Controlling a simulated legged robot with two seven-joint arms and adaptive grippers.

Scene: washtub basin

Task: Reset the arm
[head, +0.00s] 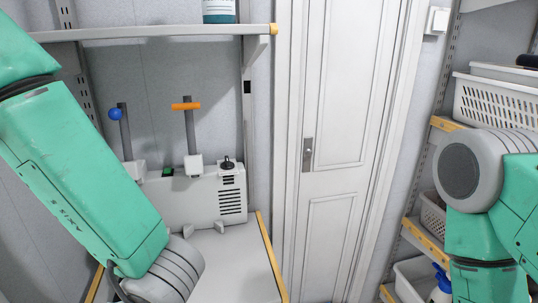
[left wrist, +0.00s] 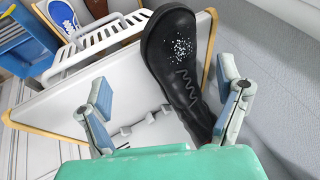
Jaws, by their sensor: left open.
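My left gripper (left wrist: 165,84) is open in the left wrist view, with one blue-padded finger on each side. A black lace-up boot (left wrist: 176,62) with white specks on its toe shows between and beyond the fingers. Its lower end is partly hidden by the right finger and my green wrist. I cannot tell whether the boot touches the fingers. In the head view my left arm (head: 85,175) comes in from the left and my right arm (head: 485,225) shows at the right edge. Neither gripper shows in the head view.
A grey unit with an orange-handled lever (head: 187,106) and a blue-knobbed lever (head: 115,114) stands on a light, yellow-edged table (head: 238,262). A white door (head: 345,120) is at centre. Shelves with white baskets (head: 495,102) stand right. A blue shoe (left wrist: 63,17) lies beyond a white rack (left wrist: 100,42).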

